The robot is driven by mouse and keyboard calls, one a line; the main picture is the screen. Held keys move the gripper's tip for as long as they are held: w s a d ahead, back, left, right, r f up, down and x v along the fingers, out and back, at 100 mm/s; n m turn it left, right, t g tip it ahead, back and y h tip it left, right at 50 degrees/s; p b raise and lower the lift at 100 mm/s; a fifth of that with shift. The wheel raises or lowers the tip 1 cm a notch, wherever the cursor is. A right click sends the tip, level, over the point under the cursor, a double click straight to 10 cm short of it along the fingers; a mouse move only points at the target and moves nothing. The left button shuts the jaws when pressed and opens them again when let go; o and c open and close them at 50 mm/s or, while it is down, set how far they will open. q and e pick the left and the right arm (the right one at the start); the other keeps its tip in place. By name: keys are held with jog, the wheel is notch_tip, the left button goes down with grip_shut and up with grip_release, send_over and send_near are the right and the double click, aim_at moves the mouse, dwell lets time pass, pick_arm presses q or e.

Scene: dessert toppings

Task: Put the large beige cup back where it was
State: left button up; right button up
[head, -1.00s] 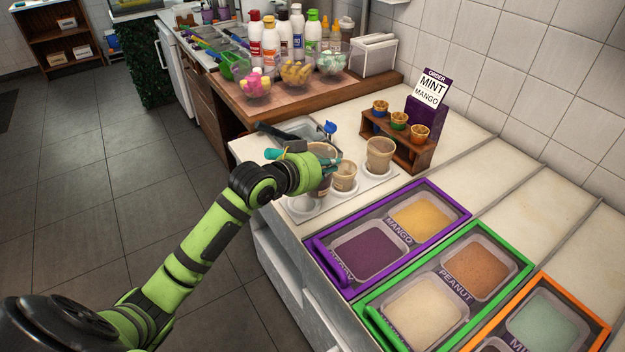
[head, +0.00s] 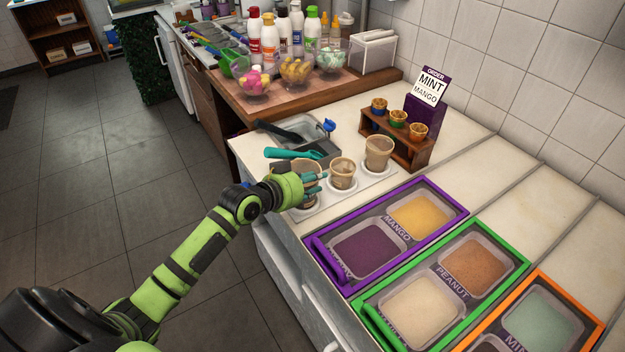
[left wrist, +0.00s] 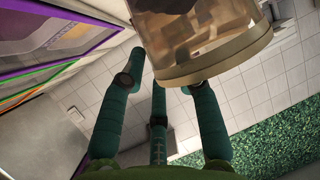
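The large beige cup (head: 305,166) stands upright, as far as I can see, at the front-left place of the white cup tray (head: 384,186). The teal fingers (left wrist: 158,90) look spread, with the cup off to one side; any contact is unclear. A small cup (head: 342,172) stands in the middle of the tray and another large cup (head: 379,151) at the back right. My right gripper is not in view.
A wooden rack (head: 405,150) with small cones stands behind the tray. A purple-framed tub holder (head: 440,225) is close on the right.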

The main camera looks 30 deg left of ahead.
pick_arm(q)
jog(key=b+v, duration=0.1)
jog(key=v, duration=1.1)
jog(key=shift+b, duration=0.35)
